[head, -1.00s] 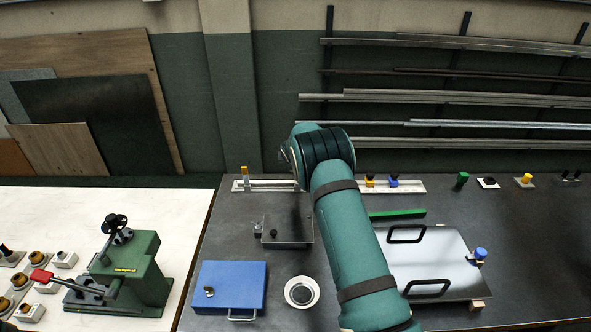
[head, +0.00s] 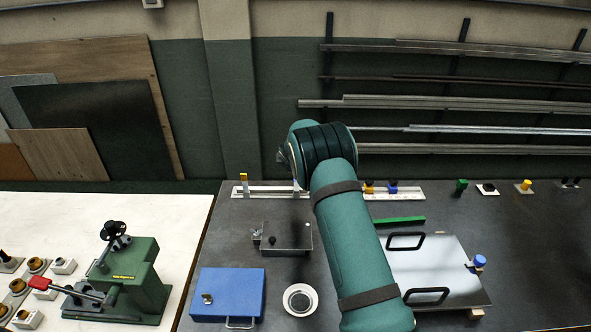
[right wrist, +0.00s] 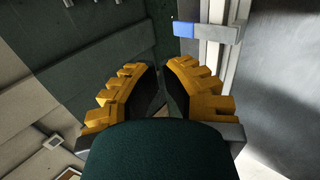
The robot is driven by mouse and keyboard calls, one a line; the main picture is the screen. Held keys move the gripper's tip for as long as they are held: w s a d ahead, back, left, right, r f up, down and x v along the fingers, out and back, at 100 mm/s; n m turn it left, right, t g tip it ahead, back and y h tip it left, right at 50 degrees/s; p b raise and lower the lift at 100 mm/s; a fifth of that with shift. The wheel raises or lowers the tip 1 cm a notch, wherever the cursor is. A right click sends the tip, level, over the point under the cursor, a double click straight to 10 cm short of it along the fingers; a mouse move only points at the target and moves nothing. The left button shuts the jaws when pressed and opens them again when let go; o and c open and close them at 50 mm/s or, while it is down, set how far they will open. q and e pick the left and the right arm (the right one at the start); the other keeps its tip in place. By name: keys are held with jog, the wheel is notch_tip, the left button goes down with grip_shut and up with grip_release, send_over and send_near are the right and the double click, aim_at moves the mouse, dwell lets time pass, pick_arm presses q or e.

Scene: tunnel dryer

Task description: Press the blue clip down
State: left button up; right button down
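In the right wrist view the blue clip (right wrist: 190,29) stands out from a pale rail (right wrist: 214,62), beyond my fingertips and a little to their right. In the head view the rail (head: 268,190) runs along the back of the dark table, and my right arm covers part of it. The blue clip's top seems hidden there behind my wrist. My right gripper (right wrist: 161,72) has yellow ribbed fingers with dark pads. My left gripper is out of view.
A small yellow knob (head: 369,187) and a blue knob (head: 392,188) sit right of my arm. A blue box (head: 228,293), a white bowl (head: 289,308) and a metal plate (head: 430,268) lie nearer.

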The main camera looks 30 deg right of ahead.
notch_tip(320, 180, up, 11)
jog(key=shift+f, duration=0.2)
jog(key=shift+s+f, duration=0.1)
dwell(0.5)
